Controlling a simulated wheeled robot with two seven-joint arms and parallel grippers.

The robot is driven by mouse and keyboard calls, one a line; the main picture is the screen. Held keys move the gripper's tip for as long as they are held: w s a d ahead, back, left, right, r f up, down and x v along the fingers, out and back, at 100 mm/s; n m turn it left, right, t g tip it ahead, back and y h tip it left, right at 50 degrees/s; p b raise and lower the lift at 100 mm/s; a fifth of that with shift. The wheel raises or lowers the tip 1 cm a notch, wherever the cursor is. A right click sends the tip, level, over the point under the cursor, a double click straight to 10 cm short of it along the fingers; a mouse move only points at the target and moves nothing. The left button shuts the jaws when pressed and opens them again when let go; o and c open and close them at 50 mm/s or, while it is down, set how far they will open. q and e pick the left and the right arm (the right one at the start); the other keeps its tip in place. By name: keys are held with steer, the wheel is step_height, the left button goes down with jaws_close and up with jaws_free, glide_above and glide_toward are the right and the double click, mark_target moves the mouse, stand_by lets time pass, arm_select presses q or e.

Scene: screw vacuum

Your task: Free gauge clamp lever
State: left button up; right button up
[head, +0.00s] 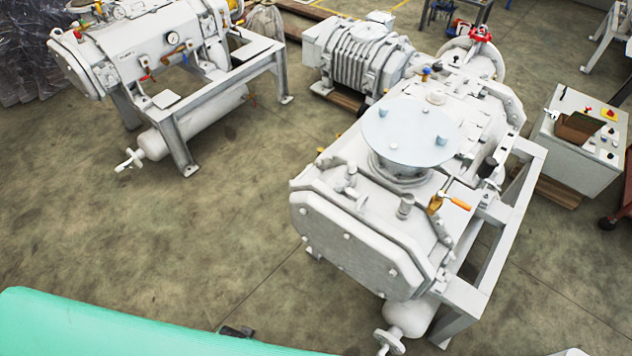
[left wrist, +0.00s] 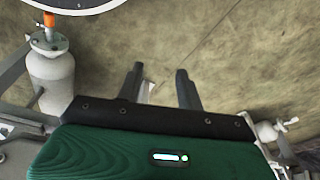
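A lever with an orange handle (head: 460,203) sits on a brass fitting (head: 435,204) at the right side of the near white vacuum machine (head: 355,245). I cannot tell whether it is a gauge clamp lever. My left gripper (left wrist: 160,70) shows in the left wrist view, with its two dark fingers apart and only floor and a small pale piece behind them. A round, white-rimmed part (left wrist: 72,9) is cut off at the top left there, beside an orange piece (left wrist: 50,19) above a grey cylinder (left wrist: 48,80). My right gripper is not in view.
A second white machine (head: 140,50) with small gauges stands at the back left. A control box (head: 575,150) stands at the right. A white handwheel (head: 388,342) is low at the near machine's front. The floor (head: 210,235) between the machines is clear.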

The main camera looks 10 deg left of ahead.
arm_select(q)
steer(key=w+d+r+p, duration=0.1)
steer(key=w+r, duration=0.2)
steer(key=r, duration=0.8)
steer(key=w+d+r+p, duration=0.1)
steer(key=w+r+p, duration=0.15)
steer(key=r, duration=0.85)
step_height(320, 180, up, 25)
steer(key=n+g+h+p, duration=0.1)
steer(key=n+g+h, duration=0.3)
steer(key=n, duration=1)
glide_above(352, 191)
steer(key=a, duration=0.6)
steer(key=t, duration=0.1)
steer(key=shift+h, duration=0.4)
steer(key=p+x, duration=0.1)
steer(key=x, duration=0.3)
steer(key=p+x, duration=0.1)
steer(key=x, duration=0.3)
steer(key=w+p+x, duration=0.1)
steer(key=x, duration=0.4)
steer(key=shift+a+f, duration=0.1)
jaws_close()
